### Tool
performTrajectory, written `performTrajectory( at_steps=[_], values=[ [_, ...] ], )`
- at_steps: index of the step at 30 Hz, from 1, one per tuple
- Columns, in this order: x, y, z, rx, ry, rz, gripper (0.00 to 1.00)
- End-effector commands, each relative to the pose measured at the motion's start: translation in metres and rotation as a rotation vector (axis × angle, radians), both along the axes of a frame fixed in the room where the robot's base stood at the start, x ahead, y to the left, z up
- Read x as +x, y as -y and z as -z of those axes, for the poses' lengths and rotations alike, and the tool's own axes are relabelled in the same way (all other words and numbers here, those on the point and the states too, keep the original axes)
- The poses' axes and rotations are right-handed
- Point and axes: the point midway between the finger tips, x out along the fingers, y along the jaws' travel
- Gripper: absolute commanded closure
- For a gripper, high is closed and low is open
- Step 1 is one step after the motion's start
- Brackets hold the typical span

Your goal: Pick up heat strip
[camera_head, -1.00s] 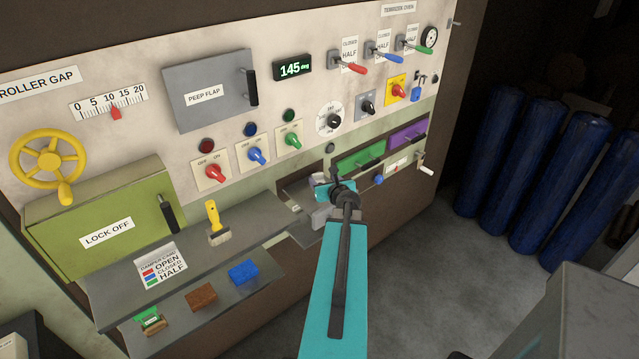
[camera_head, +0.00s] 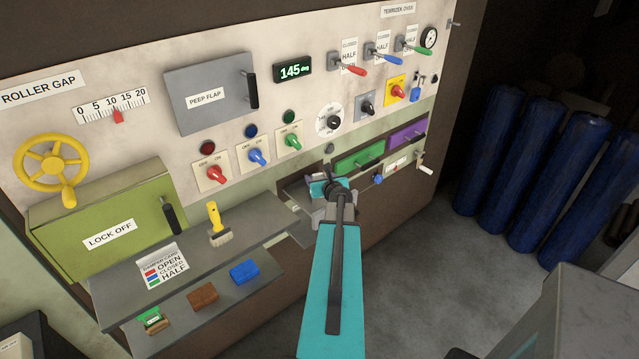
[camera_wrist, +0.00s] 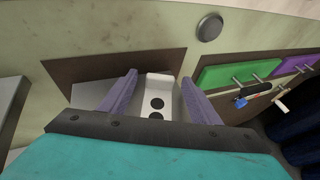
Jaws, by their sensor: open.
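A pale strip with dark round spots, which looks like the heat strip (camera_wrist: 159,84), sits at a dark recess in the wrist view. My gripper (camera_wrist: 159,76) has its two purple fingers apart, one on each side of the strip. I cannot tell whether either finger touches it. The strip's near end is hidden behind my gripper's body. In the head view my gripper (camera_head: 322,190) is at the recess below the dials, and the arm hides the strip there.
A green drawer (camera_head: 360,160) and a purple drawer (camera_head: 408,136) are right of the recess. A grey shelf (camera_head: 190,262) holding a yellow-handled brush (camera_head: 215,220) is to the left. Blue cylinders (camera_head: 545,170) stand at the right. Open floor lies in front of them.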

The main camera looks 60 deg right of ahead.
Motion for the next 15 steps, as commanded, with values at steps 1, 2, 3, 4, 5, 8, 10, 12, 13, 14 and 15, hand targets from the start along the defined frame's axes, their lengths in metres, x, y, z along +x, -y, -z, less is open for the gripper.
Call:
performTrajectory(
  at_steps=[1, 2, 3, 4, 5, 8, 10, 12, 13, 14, 15],
  values=[
    [-0.0001, -0.0001, 0.0, 0.0, 0.0, 0.0, 0.43],
    [-0.0001, -0.0001, 0.0, 0.0, 0.0, 0.0, 0.43],
    [0.0, 0.0, -0.0001, 0.0, 0.0, 0.0, 0.43],
    [0.0, 0.0, -0.0001, 0.0, 0.0, 0.0, 0.43],
    [0.0, 0.0, -0.0001, 0.0, 0.0, 0.0, 0.43],
    [-0.0001, -0.0001, -0.0003, 0.0, 0.0, 0.0, 0.43],
    [-0.0001, -0.0001, -0.0003, 0.0, 0.0, 0.0, 0.43],
    [-0.0001, -0.0001, -0.0003, 0.0, 0.0, 0.0, 0.5],
    [-0.0001, -0.0001, -0.0003, 0.0, 0.0, 0.0, 0.55],
    [-0.0001, -0.0001, -0.0003, 0.0, 0.0, 0.0, 0.6],
    [-0.0001, 0.0, -0.0004, 0.0, 0.0, 0.0, 0.67]
  ],
)
